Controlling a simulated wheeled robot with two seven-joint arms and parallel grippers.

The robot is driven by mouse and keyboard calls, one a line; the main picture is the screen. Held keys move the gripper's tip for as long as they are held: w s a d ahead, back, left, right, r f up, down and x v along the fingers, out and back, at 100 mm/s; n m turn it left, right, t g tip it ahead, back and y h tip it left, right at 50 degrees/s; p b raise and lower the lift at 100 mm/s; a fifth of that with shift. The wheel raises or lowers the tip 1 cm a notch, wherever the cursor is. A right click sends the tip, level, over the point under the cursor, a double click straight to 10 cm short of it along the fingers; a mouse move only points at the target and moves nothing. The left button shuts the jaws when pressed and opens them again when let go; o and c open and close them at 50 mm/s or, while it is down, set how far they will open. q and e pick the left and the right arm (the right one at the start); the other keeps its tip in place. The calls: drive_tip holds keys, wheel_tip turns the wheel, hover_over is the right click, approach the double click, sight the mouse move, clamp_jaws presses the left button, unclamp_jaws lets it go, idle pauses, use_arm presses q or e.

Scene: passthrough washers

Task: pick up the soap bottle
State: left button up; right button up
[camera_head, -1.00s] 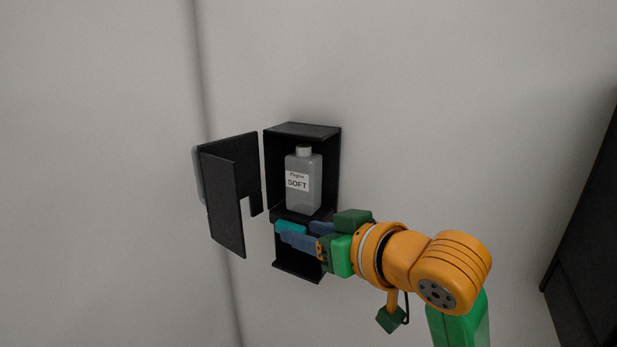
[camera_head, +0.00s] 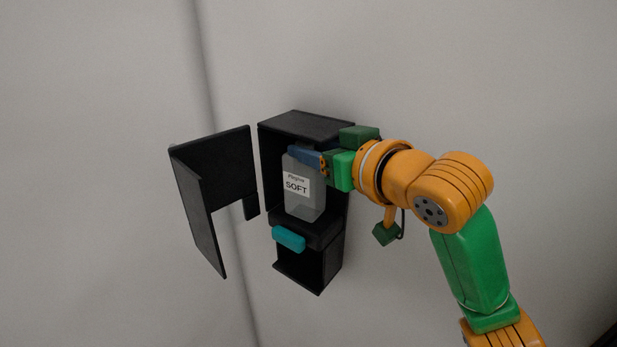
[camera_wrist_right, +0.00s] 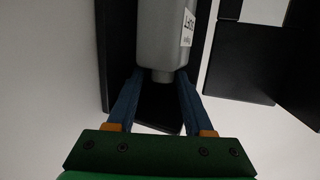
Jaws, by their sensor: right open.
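The grey soap bottle (camera_head: 305,201) with a white "SOFT" label stands upright inside the open black dispenser box (camera_head: 305,124). My right gripper (camera_head: 300,155) is at the bottle's top, coming in from the right, and hides its cap in the head view. In the right wrist view, the open blue fingers of the gripper (camera_wrist_right: 160,84) lie on either side of the neck and cap of the bottle (camera_wrist_right: 161,38). A gap shows between the fingers and the cap. My left gripper is not in view.
The black cover (camera_head: 221,160) of the dispenser stands open at the left. A teal lever (camera_head: 289,238) sticks out below the bottle. The box's side walls are close around the bottle. The wall (camera_head: 480,80) around the dispenser is bare.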

drive_tip(key=shift+s+a+r, duration=0.1)
drive_tip(key=shift+s+a, duration=0.1)
drive_tip(key=shift+s, duration=0.15)
clamp_jaws()
drive_tip(key=shift+w+d, duration=0.1)
drive_tip(key=shift+w, duration=0.05)
idle(0.8)
